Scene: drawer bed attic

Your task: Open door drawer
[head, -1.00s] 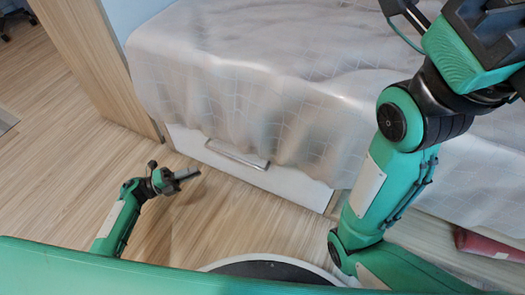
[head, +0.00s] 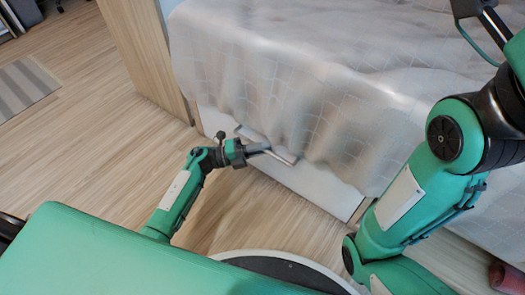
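The drawer is a white front panel (head: 312,183) low under the bed, with a long silver bar handle (head: 284,156) across it. The drawer looks shut. My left gripper (head: 262,149) is at the handle, its fingers overlapping the handle's middle in the head view. I cannot tell whether the fingers touch the bar or are around it, or how far apart they are. My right arm (head: 420,195) rises at the right, in front of the bed. Only part of its gripper end (head: 484,18) shows at the top right edge, and its fingertips are not clear.
A bed with a pale, checked cover (head: 300,75) hangs over the drawer's top edge. A wooden panel (head: 150,55) stands at the bed's left end. Wood floor (head: 95,135) is clear at the left, with a striped rug (head: 25,88). A red item (head: 506,277) lies at the lower right.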

